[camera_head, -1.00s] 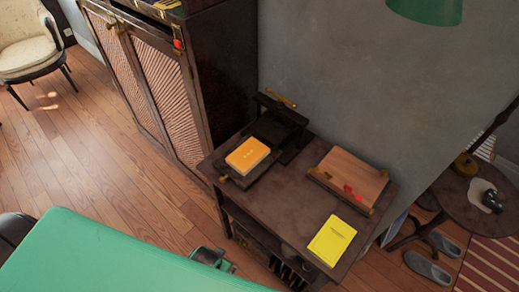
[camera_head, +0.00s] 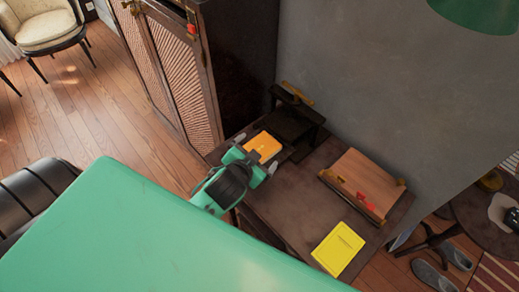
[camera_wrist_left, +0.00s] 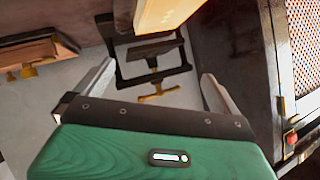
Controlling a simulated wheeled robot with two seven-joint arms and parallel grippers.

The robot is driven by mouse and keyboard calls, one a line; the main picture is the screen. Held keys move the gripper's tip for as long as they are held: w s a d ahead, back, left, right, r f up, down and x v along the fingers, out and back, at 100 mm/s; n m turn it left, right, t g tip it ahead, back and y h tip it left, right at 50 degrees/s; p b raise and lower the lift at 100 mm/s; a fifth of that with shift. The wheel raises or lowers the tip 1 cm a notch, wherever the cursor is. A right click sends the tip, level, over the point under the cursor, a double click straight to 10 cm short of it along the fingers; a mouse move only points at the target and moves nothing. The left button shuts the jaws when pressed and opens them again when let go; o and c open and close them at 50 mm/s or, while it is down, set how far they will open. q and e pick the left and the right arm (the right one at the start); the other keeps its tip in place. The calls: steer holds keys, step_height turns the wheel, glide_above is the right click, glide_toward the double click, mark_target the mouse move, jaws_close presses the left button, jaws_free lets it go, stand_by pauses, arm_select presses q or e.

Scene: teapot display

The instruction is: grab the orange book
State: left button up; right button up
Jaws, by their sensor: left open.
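The orange book (camera_head: 266,144) lies on a dark stand at the left end of the brown table (camera_head: 290,200). My left gripper (camera_head: 256,154) is open at the book's near side and covers part of it in the head view. The fingers (camera_wrist_left: 157,74) are apart with nothing between them in the left wrist view. There the book (camera_wrist_left: 165,10) shows at the top edge, partly cut off. I cannot tell whether the gripper touches it. My right gripper is not in view.
A black stand (camera_head: 292,122) stands behind the book, near the wall. A wooden slanted board (camera_head: 362,180) with red items and a yellow book (camera_head: 338,248) are farther right on the table. A dark cabinet (camera_head: 235,60) rises close by at the left.

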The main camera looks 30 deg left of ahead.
arm_select(q)
steer(key=w+d+r+m+t+h, duration=0.4)
steer(key=r+m, duration=0.1)
steer(key=r, duration=0.3)
steer(key=w+d+r+m+t+h, duration=0.3)
steer(key=w+d+r+m+h, duration=0.1)
steer(key=r, duration=0.4)
steer(key=s+d+r+m+g+h, duration=0.1)
steer(key=s+d+m+g+h, duration=0.1)
steer(key=d+m+g+h, duration=0.6)
steer(key=s+d+r+m+g+h, duration=0.25)
steer(key=d+m+g+h, duration=0.2)
steer(key=m, duration=0.75)
steer(key=m+g+y+p, duration=0.1)
steer(key=m+g+y, duration=0.6)
steer(key=y, duration=1.3)
glide_above(258, 149)
steer(key=shift+h, duration=0.25)
step_height(258, 149, down, 22)
steer(key=shift+w+d+f, duration=0.1)
steer(key=shift+d+f, duration=0.05)
steer(key=f, duration=0.1)
steer(key=f+p, duration=0.2)
steer(key=f, duration=0.1)
steer(key=shift+s+f, duration=0.1)
steer(key=shift+s, duration=0.15)
steer(key=shift+w+f, duration=0.1)
steer(key=shift+f, duration=0.45)
steer(key=c, duration=1)
